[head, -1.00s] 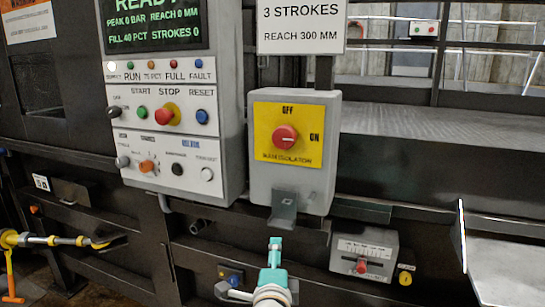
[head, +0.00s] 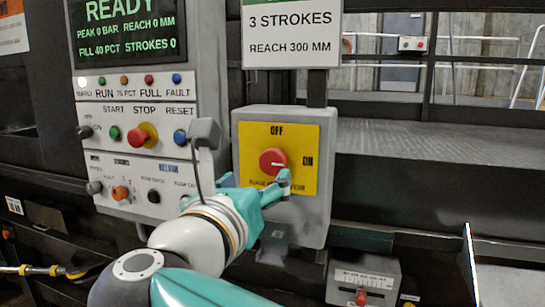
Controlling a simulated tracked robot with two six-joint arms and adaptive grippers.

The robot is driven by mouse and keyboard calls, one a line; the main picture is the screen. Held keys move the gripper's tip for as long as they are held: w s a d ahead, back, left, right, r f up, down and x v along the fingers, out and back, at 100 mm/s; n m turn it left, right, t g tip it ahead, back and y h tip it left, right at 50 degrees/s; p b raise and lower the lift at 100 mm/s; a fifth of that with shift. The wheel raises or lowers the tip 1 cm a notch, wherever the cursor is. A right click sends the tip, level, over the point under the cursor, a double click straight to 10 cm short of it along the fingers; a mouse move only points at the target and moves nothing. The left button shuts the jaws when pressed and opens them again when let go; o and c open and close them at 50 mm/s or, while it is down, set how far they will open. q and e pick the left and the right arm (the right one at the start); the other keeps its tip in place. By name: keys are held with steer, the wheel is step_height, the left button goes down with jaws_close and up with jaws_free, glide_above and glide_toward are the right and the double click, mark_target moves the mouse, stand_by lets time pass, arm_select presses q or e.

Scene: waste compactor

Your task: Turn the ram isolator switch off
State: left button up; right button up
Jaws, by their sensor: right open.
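The ram isolator switch is a red round knob (head: 273,160) on a yellow plate (head: 305,140) with OFF at the top and ON at the right. The plate is on the front of a grey box (head: 325,215). The knob's white mark points right, toward ON. My right gripper (head: 257,182), teal, is open just below the knob, with one finger at the plate's lower left and the other near its lower right. It partly covers the plate's bottom lettering. I cannot tell if a finger touches the knob. My left gripper is not in view.
A control panel (head: 160,85) with a READY screen, coloured buttons and a red stop button (head: 143,135) stands left of the isolator box. A sign (head: 290,35) hangs above the box. A small grey gauge box (head: 362,280) sits below right.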

mark_target(272, 162)
steer(key=p+x, duration=0.2)
steer(key=x, duration=0.7)
steer(key=shift+w, duration=0.4)
steer(key=c, duration=1.1)
steer(key=shift+d, duration=0.2)
steer(key=shift+c, duration=0.3)
steer(key=shift+a, duration=0.1)
